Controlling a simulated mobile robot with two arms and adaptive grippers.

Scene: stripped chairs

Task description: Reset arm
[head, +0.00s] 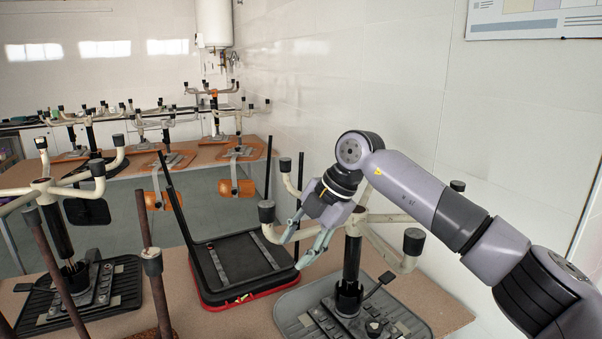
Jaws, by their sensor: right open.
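My right arm (420,195) comes in from the right edge and bends at a raised joint. Its gripper (293,256) points down and to the left, with its two grey fingers apart and nothing between them. The fingers are over the right edge of a black and red case (240,262), beside a chair base (352,270) whose pale arms pass close to the wrist. I cannot tell whether the gripper touches the chair arm. My left gripper is not in view.
The brown table (440,300) carries upturned chair bases, one on a black seat (118,285) at left and one on a grey seat (408,320) at right. Dark posts (155,295) rise at left. More chair bases stand on a far table (205,158). A white wall (400,75) closes the right.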

